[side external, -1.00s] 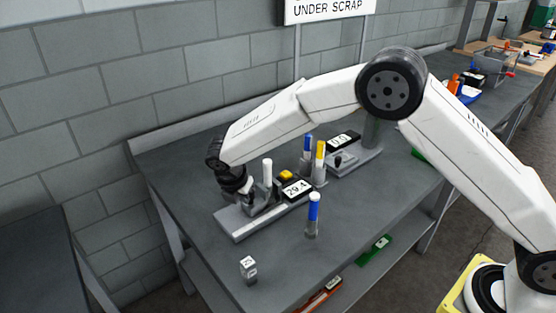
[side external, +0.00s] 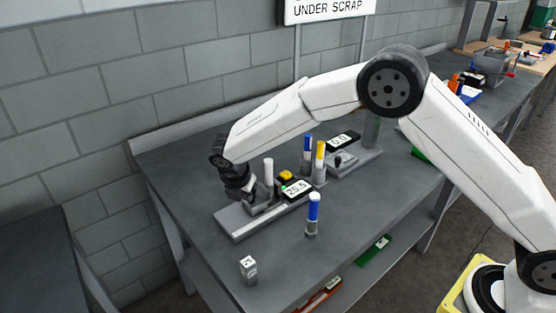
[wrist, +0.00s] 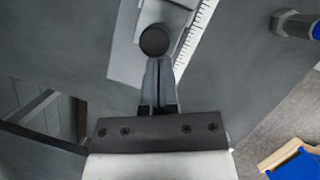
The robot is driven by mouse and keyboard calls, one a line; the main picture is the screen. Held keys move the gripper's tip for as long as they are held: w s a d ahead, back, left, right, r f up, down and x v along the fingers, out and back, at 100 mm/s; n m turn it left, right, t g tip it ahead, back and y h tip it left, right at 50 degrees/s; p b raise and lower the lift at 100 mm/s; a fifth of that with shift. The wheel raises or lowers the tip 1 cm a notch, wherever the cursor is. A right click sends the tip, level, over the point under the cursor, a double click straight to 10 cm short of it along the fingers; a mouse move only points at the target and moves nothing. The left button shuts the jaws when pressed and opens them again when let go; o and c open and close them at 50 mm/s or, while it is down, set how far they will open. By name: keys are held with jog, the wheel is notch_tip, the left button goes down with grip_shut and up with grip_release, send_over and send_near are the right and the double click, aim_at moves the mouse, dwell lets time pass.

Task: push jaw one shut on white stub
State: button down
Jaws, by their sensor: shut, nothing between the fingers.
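The white stub (side external: 268,172) stands upright in the near crimper (side external: 240,226), a grey base with a pale strip along its front. The crimper's display (side external: 297,189) reads about 25.5, and a small green light shows beside its yellow button (side external: 286,175). My gripper (side external: 250,201) is low at the left of the stub, against the crimper's jaw area. In the wrist view my fingers (wrist: 161,66) are shut with nothing between them, and their tips are at a dark round knob (wrist: 154,40). The jaw faces at the stub are mostly hidden by my gripper.
A second crimper (side external: 355,160) is further back. A small marked block (side external: 248,268) sits near the front edge.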

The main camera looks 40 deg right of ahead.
jog(key=a, duration=0.1)
jog(key=s+a, duration=0.2)
jog(key=shift+a+r, duration=0.4)
jog(key=v, duration=0.9)
jog(key=shift+r, duration=0.15)
jog(key=shift+d, duration=0.1)
dwell(0.6)
jog(key=s+d+f+m+y, duration=0.2)
jog(key=s+d+m, duration=0.8)
jog(key=s+m, duration=0.1)
jog(key=s+d+f+m+y, duration=0.1)
jog(key=s+d+f+m, duration=0.1)
jog(key=s+d+m, duration=0.8)
jog(key=shift+s+d+m+t+y, duration=0.35)
jog(key=shift+s+m+y, duration=0.1)
jog(key=shift+m, duration=0.75)
